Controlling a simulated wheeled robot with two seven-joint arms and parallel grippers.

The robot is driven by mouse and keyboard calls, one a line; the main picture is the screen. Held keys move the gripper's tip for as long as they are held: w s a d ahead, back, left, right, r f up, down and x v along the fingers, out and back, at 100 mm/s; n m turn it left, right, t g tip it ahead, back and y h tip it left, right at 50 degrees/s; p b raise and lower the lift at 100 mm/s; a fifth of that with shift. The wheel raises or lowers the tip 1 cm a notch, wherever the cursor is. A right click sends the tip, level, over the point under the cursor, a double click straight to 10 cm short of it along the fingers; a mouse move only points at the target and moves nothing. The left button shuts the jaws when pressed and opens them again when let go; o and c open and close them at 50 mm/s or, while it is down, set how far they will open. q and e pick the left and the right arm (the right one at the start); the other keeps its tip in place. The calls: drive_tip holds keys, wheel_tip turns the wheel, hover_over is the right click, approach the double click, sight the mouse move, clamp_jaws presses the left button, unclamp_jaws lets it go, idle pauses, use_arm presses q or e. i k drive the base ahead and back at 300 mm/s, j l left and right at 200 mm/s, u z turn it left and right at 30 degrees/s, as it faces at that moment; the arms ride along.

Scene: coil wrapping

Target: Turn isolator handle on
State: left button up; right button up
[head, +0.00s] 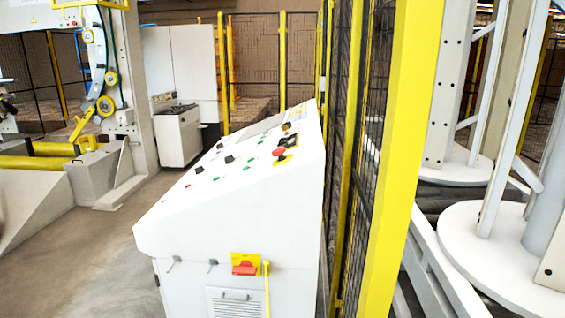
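The isolator handle (245,269) is a red bar on a yellow plate, low on the near end face of a white control console (210,250). The red bar looks roughly level. Neither of my grippers shows in the head view, and nothing touches the handle. The console's sloped top carries several buttons, a screen and a red emergency stop knob (279,152).
A yellow post (400,150) and black mesh fence stand just right of the console. A yellow cable (267,285) hangs beside the handle. A wrapping machine (110,100) stands at the left. The floor (90,260) left of the console is clear.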

sight(245, 267)
drive_tip(key=i+l+u, duration=0.15)
drive_tip(key=l+u, duration=0.15)
drive_tip(key=i+l+u, duration=0.25)
drive_tip(key=l+u, duration=0.3)
drive_tip(key=l, duration=0.15)
